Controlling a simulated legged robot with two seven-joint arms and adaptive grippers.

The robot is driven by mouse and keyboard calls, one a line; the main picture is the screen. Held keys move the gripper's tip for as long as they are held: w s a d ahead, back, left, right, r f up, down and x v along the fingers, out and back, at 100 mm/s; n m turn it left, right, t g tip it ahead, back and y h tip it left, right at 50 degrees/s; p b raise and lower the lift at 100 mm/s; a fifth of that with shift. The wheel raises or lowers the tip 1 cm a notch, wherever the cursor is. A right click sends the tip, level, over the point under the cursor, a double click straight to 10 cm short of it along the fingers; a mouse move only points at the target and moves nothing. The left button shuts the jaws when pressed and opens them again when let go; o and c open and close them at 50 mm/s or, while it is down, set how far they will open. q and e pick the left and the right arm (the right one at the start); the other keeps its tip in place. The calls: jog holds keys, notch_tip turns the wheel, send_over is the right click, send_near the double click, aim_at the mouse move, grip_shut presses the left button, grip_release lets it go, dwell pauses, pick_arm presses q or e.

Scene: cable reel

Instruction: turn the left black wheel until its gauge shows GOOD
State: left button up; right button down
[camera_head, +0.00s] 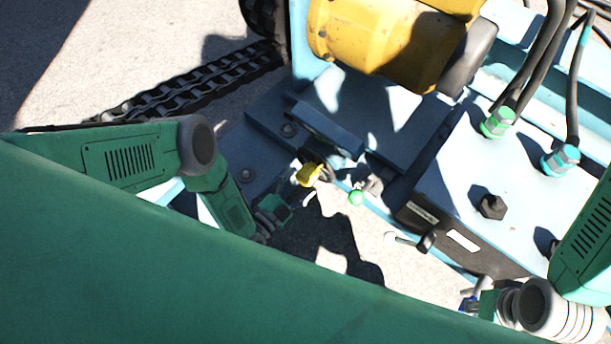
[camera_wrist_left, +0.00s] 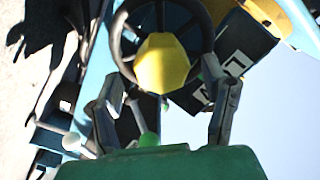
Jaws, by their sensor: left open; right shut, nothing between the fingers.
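The black wheel (camera_wrist_left: 117,45) shows at the top of the left wrist view, with a yellow faceted hub (camera_wrist_left: 163,64). A small yellow part (camera_head: 310,174) shows by the left gripper in the head view; I take it for this hub. My left gripper (camera_wrist_left: 168,103) is open, its two fingers apart below the wheel, with nothing clearly held. In the head view the left gripper (camera_head: 299,194) is small and partly in shadow. My right gripper (camera_head: 477,293) is shut and empty at the lower right. I cannot make out any gauge reading.
A green knob (camera_head: 356,198) sits close by on a lever. A light blue box (camera_head: 455,170) with hoses, dark knobs and a side lever (camera_head: 405,238) stands to the right. A yellow drum (camera_head: 385,45) and dark chain (camera_head: 190,85) lie beyond. My green arm covers the lower left.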

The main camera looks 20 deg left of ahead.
aim_at(302, 181)
pick_arm(q)
jog(key=shift+v, duration=2.35)
